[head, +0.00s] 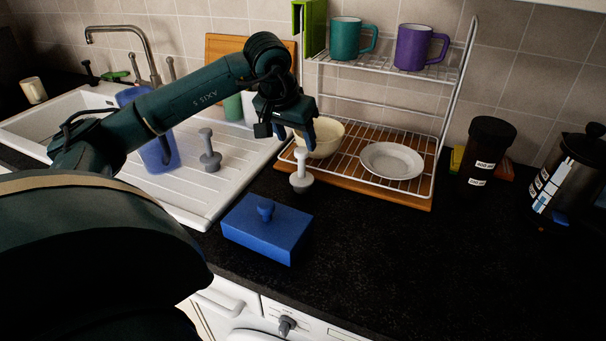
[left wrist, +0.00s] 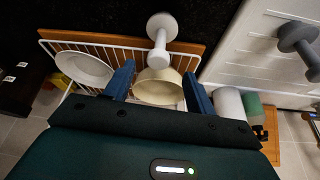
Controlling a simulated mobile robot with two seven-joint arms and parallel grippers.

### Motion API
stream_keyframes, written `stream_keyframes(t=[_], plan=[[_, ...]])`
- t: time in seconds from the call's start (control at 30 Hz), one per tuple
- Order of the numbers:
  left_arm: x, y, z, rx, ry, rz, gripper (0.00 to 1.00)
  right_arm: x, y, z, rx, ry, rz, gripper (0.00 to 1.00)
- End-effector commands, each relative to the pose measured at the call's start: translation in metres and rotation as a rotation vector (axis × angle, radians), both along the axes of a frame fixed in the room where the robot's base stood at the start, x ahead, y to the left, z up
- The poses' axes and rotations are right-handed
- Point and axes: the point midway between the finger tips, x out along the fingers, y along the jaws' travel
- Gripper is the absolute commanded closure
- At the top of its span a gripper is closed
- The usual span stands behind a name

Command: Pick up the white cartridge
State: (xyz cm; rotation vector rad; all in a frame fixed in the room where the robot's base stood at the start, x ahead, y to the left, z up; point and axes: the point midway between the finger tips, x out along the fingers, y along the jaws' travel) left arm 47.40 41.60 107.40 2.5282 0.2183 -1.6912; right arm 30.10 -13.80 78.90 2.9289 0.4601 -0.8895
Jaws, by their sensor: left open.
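The white cartridge (head: 301,167), a pale stem with a wide round foot, stands upright on the black counter at the front left corner of the dish rack. In the left wrist view the white cartridge (left wrist: 161,40) lies just beyond the fingertips, near the line between them. My left gripper (head: 288,137) is open and empty, above and slightly behind the cartridge, not touching it. Its two blue fingers (left wrist: 158,76) are spread apart in the left wrist view. My right gripper is not in view.
A cream bowl (head: 322,137) and a white plate (head: 392,160) sit in the dish rack (head: 432,165). A blue box (head: 268,238) with a blue knob stands in front. A grey cartridge (head: 209,152) stands on the sink drainer. The counter at front right is clear.

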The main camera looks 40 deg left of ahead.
Motion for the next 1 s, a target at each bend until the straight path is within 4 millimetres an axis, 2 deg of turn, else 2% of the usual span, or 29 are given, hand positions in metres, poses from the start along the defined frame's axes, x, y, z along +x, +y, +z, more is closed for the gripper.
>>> stream_keyframes(t=[0.1,0.27,0.43,0.6,0.87,1.0], plan=[[0.005,0.001,-0.014,-0.002,0.002,0.001,0.44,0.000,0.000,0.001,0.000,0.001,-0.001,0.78],[0.009,0.001,-0.022,-0.003,0.000,0.000,0.44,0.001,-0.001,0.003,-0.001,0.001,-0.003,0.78],[0.018,0.001,-0.044,-0.005,0.003,0.000,0.44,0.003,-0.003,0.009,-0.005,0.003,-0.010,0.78],[0.026,0.003,-0.063,-0.005,0.000,0.000,0.44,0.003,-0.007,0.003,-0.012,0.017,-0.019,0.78],[0.027,0.003,-0.067,-0.002,-0.001,0.000,0.44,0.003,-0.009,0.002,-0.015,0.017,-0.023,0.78],[0.027,0.003,-0.067,-0.002,-0.001,0.000,0.55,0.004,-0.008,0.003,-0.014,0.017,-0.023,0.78]])
